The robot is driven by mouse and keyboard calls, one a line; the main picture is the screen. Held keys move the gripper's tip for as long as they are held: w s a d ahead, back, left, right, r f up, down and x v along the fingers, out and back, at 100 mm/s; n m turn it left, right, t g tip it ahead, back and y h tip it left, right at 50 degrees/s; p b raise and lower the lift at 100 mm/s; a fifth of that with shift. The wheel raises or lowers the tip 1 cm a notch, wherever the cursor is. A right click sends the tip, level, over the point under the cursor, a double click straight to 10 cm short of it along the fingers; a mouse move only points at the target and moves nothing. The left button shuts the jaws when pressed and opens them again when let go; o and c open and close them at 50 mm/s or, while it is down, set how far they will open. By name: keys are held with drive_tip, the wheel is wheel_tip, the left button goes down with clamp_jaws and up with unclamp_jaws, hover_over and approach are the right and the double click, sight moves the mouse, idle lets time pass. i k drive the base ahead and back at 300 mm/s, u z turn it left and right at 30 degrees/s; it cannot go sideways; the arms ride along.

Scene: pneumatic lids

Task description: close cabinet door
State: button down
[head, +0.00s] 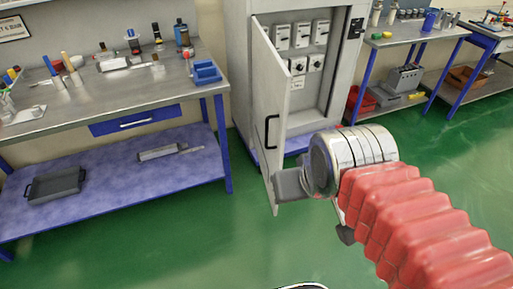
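The grey cabinet (237,50) stands against the back wall, with rows of switch boxes inside. Its door (262,95) is hinged on the left and stands wide open toward me. A black handle (270,131) is on the door's right-facing side. My gripper (290,186) is at the end of my red-sleeved arm, close to the door's lower free edge. I cannot tell whether it touches the door. Its fingers are largely hidden or merged in view, so their opening does not show.
A workbench (120,93) with tools and a blue lower shelf stands left of the cabinet. Another bench (420,35) stands to the right, with a red bin (361,101) and a grey toolbox (404,79) below. The green floor in front is clear.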

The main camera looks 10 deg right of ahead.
sight(271, 80)
drive_tip(key=u, duration=0.3)
drive_tip(key=i, duration=0.7)
drive_tip(key=u, duration=0.7)
drive_tip(key=i, duration=0.55)
drive_tip(key=u, duration=0.25)
